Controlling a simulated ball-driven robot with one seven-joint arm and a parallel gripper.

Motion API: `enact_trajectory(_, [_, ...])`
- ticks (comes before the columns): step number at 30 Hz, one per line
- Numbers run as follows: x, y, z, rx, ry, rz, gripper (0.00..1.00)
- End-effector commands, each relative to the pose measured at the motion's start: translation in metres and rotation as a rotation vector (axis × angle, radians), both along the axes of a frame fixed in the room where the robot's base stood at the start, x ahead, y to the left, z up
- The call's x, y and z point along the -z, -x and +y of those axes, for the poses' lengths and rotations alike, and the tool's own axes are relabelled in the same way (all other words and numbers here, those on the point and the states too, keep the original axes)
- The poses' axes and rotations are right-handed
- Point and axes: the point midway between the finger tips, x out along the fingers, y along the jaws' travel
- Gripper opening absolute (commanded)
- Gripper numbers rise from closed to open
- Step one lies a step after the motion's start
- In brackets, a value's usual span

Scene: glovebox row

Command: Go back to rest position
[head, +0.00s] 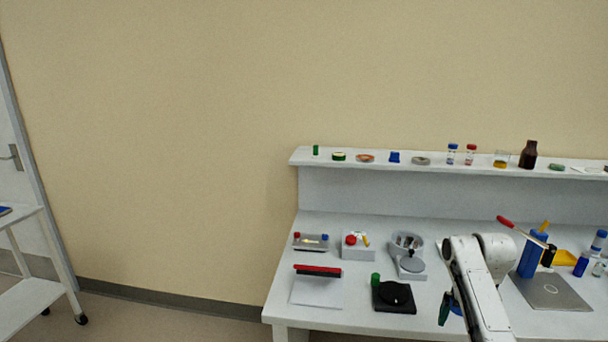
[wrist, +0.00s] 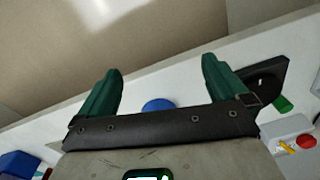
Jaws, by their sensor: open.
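My gripper (head: 449,308) shows in the head view at the front of the bench, at the end of my white arm. It is partly hidden behind the arm. In the wrist view my gripper (wrist: 160,90) has its two green fingers spread wide apart with nothing between them. Its tips point past the bench edge toward the floor. A blue round thing (wrist: 158,105) shows behind the gripper's dark bar, apart from the fingers.
The white bench (head: 350,319) carries a black device (head: 394,297), a red-topped white pad (head: 317,288), small trays and a grey plate (head: 550,291). A shelf (head: 440,167) behind holds jars and bottles. A white cart (head: 30,290) stands far left; floor between is clear.

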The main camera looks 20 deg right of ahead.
Motion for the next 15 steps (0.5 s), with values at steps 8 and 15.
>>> enact_trajectory(8, [0.071, 0.018, 0.113, -0.183, -0.016, -0.026, 1.00])
enact_trajectory(15, [0.115, 0.077, 0.208, -0.353, -0.013, -0.047, 1.00])
